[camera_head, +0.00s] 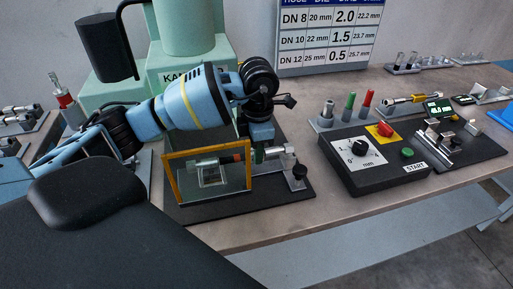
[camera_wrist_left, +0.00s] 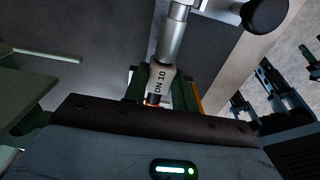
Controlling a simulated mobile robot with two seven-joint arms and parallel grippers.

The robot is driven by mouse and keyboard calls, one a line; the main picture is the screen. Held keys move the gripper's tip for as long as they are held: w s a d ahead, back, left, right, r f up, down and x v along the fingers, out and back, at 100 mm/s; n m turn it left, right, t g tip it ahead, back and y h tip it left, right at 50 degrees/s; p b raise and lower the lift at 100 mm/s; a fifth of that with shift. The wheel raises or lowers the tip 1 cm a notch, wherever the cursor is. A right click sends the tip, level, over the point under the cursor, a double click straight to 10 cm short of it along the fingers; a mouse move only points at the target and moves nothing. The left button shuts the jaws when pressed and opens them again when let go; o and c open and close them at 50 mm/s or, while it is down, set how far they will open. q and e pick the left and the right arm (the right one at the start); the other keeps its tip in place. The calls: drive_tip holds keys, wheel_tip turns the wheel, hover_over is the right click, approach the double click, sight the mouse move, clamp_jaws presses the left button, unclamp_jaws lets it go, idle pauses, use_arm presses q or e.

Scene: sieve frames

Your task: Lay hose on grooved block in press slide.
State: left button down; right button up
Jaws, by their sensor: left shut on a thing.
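My left gripper (camera_head: 258,155) reaches in from the left over the press base and is shut on the hose. The hose's silver end (camera_head: 277,151) sticks out to the right of the fingers. In the left wrist view the hose (camera_wrist_left: 160,84) carries a "DN 10" label and a silver fitting (camera_wrist_left: 173,40), between dark green fingers. The press (camera_head: 190,78) is pale green. Its yellow-framed clear guard (camera_head: 170,180) stands in front of the slide. A metal block (camera_head: 211,174) shows through the guard. Whether the hose touches a grooved block is hidden.
A control box (camera_head: 372,172) with a dial, red switch and green button lies to the right. Upright pins (camera_head: 350,103) stand behind it. A gauge tray (camera_head: 460,150) is farther right, and a size chart (camera_head: 330,35) stands at the back. Bare bench shows along the front edge.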

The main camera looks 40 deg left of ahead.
use_arm(q)
drive_tip(key=shift+f, duration=0.4)
drive_tip(key=c, duration=1.1)
unclamp_jaws()
drive_tip(key=shift+o, duration=0.2)
drive_tip(key=shift+w+r, duration=0.1)
drive_tip(key=shift+r, duration=3.8)
